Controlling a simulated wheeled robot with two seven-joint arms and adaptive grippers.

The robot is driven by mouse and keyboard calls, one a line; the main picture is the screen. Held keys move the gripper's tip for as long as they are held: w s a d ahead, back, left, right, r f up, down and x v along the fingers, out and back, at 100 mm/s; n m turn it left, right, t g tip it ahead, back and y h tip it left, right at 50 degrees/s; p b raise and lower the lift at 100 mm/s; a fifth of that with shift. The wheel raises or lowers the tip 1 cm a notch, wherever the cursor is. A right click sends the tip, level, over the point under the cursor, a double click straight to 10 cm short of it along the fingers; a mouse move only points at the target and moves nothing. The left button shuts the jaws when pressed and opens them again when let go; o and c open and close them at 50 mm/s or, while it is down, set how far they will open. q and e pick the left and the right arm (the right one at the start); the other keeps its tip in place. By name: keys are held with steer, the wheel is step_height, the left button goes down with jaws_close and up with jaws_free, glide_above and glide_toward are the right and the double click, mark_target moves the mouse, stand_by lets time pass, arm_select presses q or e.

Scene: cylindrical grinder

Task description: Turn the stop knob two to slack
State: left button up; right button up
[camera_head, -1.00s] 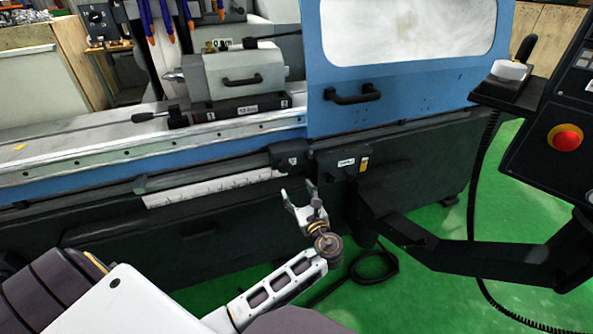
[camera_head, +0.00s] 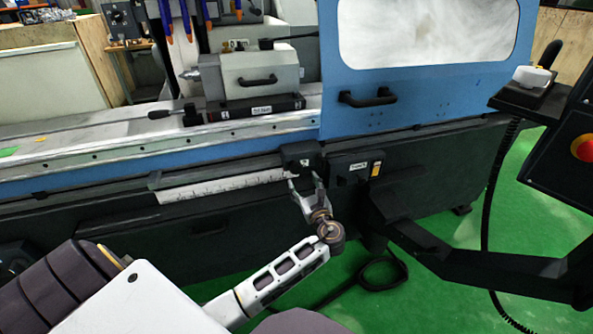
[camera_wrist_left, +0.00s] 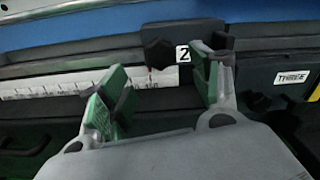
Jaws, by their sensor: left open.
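The stop knob two (camera_wrist_left: 158,50) is a dark knob beside a white label marked 2, in the upper middle of the left wrist view. Its dark block (camera_head: 299,157) sits at the right end of a white scale in the head view. My left gripper (camera_head: 305,184) is open and empty, just below and in front of this block. In the left wrist view its green-padded fingers (camera_wrist_left: 158,88) stand apart, with the knob beyond and between them, apparently not touched. The knob's exact turn is hard to tell. My right gripper is not in view.
The white scale (camera_head: 222,187) runs along the rail left of the block. A labelled dark box (camera_head: 354,168) is close on the right. A black support arm (camera_head: 460,259) and control panel (camera_head: 570,150) stand at the right. Green floor (camera_head: 420,300) is below.

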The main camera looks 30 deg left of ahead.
mark_target(297, 170)
arm_select(q)
steer(key=x, duration=0.6)
steer(key=shift+w+a, duration=0.25)
steer(key=shift+a, duration=0.05)
steer(key=shift+w+a+b, duration=0.3)
steer(key=shift+w+a, duration=0.15)
steer(key=shift+a, duration=0.05)
steer(key=shift+w+a, duration=0.2)
steer(key=shift+a, duration=0.05)
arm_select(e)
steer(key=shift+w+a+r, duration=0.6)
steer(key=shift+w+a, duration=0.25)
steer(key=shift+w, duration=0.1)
arm_select(q)
steer(key=c, duration=1)
steer(key=shift+c, duration=0.2)
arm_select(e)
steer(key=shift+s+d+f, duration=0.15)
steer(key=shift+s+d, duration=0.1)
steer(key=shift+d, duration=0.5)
